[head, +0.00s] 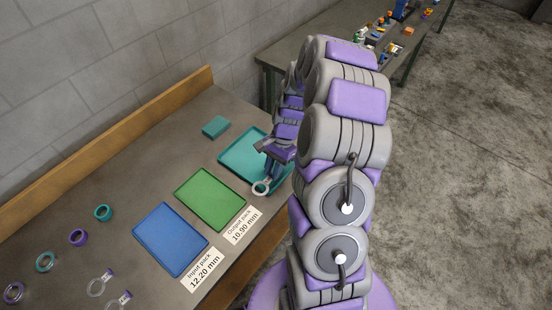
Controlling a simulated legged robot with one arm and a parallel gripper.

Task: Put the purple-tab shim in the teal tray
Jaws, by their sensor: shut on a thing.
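The teal tray (236,153) lies on the bench beyond the green tray, its right part hidden behind my arm. My gripper (268,177) is over the tray's near right part, shut on a pale grey ring-shaped shim (262,187). The shim hangs below the jaws and overlaps the tray's near edge in the picture; I cannot tell its height above the tray. Its tab is hidden in the jaws, so its tab colour cannot be seen. Two more tabbed ring shims (97,287) (117,302) lie at the bench's near left; their tab colours are hard to tell.
A green tray (211,198) and a blue tray (170,239) lie beside it, with labels for output pack 10.90 mm and input pack 12.20 mm. A teal block (215,127) sits behind. Several teal and purple rings (78,237) lie left. A wooden backboard (110,153) edges the bench.

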